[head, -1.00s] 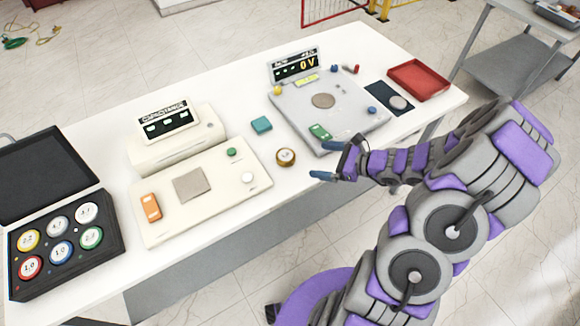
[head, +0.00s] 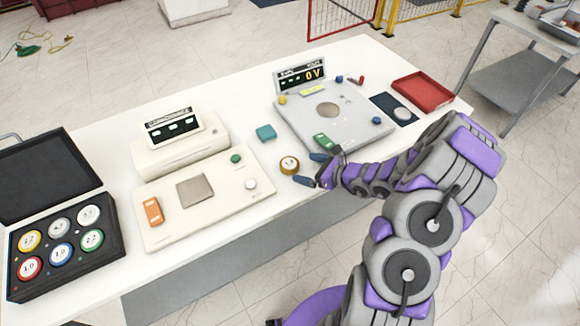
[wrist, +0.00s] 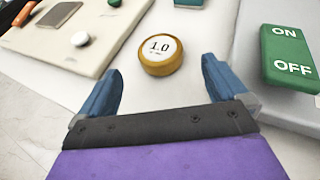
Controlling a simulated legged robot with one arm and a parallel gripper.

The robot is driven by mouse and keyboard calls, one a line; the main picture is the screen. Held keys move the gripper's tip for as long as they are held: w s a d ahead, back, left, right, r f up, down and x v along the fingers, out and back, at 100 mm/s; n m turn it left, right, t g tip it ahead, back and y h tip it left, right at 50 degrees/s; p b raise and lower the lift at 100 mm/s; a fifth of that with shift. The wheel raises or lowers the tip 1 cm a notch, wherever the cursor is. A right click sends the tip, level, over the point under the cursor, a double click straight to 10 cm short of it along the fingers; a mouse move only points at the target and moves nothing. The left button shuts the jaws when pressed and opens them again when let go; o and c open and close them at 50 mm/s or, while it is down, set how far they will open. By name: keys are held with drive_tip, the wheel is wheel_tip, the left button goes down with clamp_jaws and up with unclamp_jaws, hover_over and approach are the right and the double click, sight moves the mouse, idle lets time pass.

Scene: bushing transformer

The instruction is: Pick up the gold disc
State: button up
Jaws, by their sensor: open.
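The gold disc (head: 289,165) lies flat on the white table, between the cream device and the grey device. In the wrist view the disc (wrist: 160,50) has a gold rim and a white face marked 1.0. My gripper (head: 311,169) is open, with blue fingers close to the disc on its right side in the head view. In the wrist view the open gripper (wrist: 160,80) has the disc ahead, just beyond the fingertips and roughly centred between them. Nothing is between the fingers.
The cream capacitance device (head: 215,210) is left of the disc. The grey device (head: 350,135) with a green ON/OFF switch (wrist: 289,58) is to the right. A teal block (head: 266,132) lies behind the disc. A black case (head: 62,275) holds several coloured discs. A red tray (head: 422,90) is far right.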

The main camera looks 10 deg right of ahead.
sight(293, 165)
drive_tip(key=x, duration=0.6)
drive_tip(key=shift+w+a+f+b, duration=0.15)
drive_tip(key=shift+w+a+b, duration=0.1)
drive_tip(key=shift+b, duration=0.15)
drive_tip(key=shift+d, duration=0.1)
drive_tip(key=c, duration=1.3)
